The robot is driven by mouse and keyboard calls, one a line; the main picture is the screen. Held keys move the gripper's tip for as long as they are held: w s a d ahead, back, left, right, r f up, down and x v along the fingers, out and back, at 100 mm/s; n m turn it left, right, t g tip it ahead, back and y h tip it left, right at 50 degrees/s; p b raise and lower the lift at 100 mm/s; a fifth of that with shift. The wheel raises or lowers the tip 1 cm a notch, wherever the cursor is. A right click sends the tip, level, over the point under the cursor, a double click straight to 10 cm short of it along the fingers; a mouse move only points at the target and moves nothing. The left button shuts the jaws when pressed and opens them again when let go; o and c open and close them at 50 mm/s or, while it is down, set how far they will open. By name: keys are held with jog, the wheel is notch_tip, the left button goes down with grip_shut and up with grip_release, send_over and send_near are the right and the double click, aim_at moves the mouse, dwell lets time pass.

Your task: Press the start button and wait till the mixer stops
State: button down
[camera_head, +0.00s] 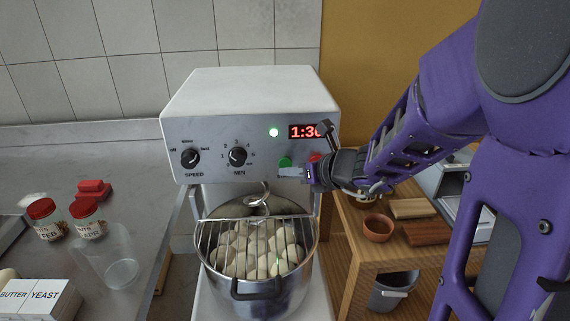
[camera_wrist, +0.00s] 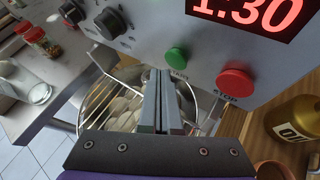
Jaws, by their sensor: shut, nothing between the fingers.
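The mixer (camera_head: 250,95) is a white machine with a grey control panel. Its red display (camera_wrist: 245,12) reads 1:30, and a green lamp (camera_head: 273,132) is lit. The green start button (camera_wrist: 177,56) sits left of the larger red stop button (camera_wrist: 234,82); in the head view the start button (camera_head: 285,161) shows just above my fingertips. My gripper (camera_head: 284,172) is shut and empty, its tips in front of the panel just below the start button. The wrist view shows the shut fingers (camera_wrist: 161,72) close to the button; I cannot tell whether they touch it. The steel bowl (camera_head: 265,296) holds pale dough pieces under a wire guard.
SPEED (camera_head: 190,158) and MIN (camera_head: 237,156) dials are left of the buttons. A steel counter (camera_head: 140,200) at left holds red-lidded jars (camera_head: 87,222) and a clear container (camera_head: 117,262). A wooden table (camera_head: 365,250) with a terracotta bowl (camera_head: 378,231) stands at right.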

jog(key=shift+s, duration=2.45)
jog(key=shift+d, duration=0.1)
